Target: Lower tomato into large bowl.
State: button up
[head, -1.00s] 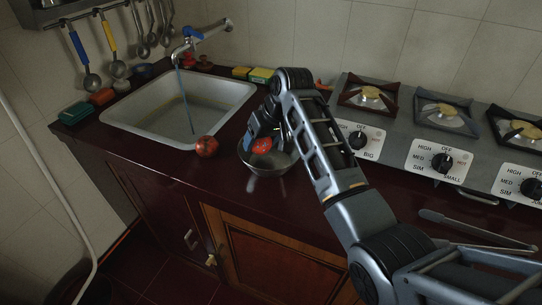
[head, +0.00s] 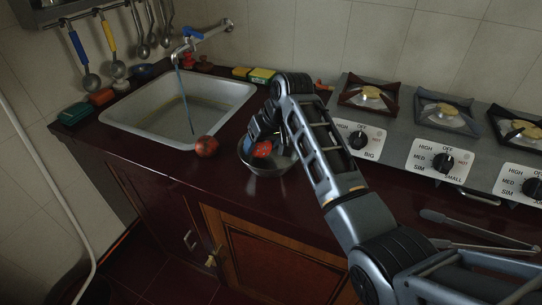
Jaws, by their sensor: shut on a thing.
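A red tomato (head: 263,149) is in my gripper (head: 262,141), inside the mouth of a round metal bowl (head: 266,168). The bowl stands on the dark red counter just right of the sink. My gripper points down into the bowl and is shut on the tomato. The bowl's near wall and my fingers hide part of the tomato. I cannot tell whether the tomato touches the bowl's bottom.
Another round red fruit or vegetable (head: 207,146) lies on the counter left of the bowl, by the sink (head: 178,106). A stove (head: 420,135) stands to the right. Tongs (head: 478,230) lie at the front right. Sponges (head: 262,75) lie behind the sink.

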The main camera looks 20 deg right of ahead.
aim_at(271, 165)
jog(key=o, duration=1.2)
jog(key=v, duration=0.7)
jog(key=shift+s+r+b, duration=0.15)
jog(key=shift+r+b, duration=0.15)
jog(key=shift+r, duration=0.05)
